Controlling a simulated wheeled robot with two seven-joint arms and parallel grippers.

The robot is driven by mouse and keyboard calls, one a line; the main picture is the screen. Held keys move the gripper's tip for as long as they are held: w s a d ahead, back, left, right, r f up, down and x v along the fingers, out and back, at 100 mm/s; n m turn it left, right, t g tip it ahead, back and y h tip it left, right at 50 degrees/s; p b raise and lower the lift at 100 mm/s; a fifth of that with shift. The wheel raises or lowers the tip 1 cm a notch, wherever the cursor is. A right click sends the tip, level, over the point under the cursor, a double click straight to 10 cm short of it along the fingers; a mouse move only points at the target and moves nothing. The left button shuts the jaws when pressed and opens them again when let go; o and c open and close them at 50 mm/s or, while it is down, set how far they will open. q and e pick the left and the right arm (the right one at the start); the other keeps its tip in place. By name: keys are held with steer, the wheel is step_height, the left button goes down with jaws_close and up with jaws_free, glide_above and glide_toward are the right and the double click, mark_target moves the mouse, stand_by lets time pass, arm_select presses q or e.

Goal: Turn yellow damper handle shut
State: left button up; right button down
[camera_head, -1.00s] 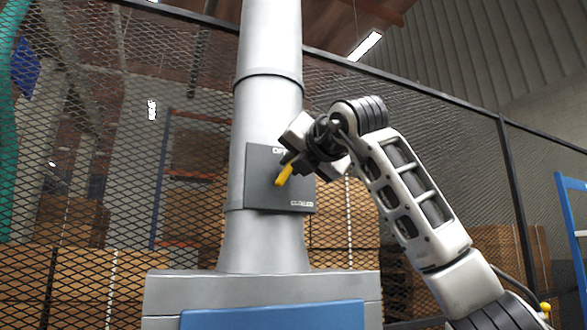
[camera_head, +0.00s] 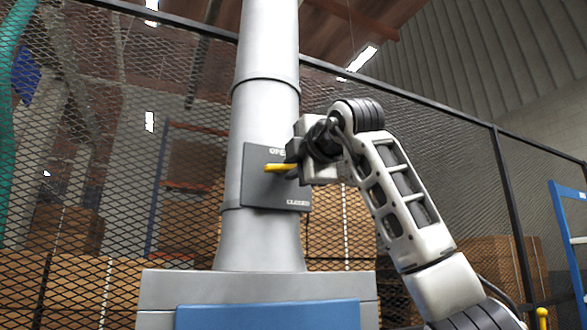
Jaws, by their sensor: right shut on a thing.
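The yellow damper handle (camera_head: 277,168) sticks out from a dark grey plate (camera_head: 262,190) on the pipe. The plate is marked "OPEN" at its top, partly hidden by my gripper, and "CLOSED" at its lower right. The handle's visible end points left and lies about level. My right gripper (camera_head: 291,167) comes in from the right and is shut on the handle, hiding its right part. My left gripper does not show.
The grey pipe (camera_head: 262,120) rises from a grey cabinet (camera_head: 255,285) with a blue front. A black mesh fence (camera_head: 110,190) stands behind, with stacked boxes beyond it. A blue frame (camera_head: 570,230) stands at the far right.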

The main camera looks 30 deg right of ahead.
steer(key=shift+f+m, duration=0.15)
steer(key=shift+m, duration=0.45)
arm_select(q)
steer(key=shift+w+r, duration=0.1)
arm_select(e)
steer(key=c, duration=1.4)
jaws_free()
steer(key=shift+c, duration=0.2)
arm_select(q)
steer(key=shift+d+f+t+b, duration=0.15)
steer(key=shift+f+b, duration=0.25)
steer(key=shift+b, duration=0.7)
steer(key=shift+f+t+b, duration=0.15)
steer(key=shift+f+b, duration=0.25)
steer(key=shift+b, duration=0.7)
arm_select(e)
steer(key=s+a, duration=0.1)
steer(key=s, duration=1.5)
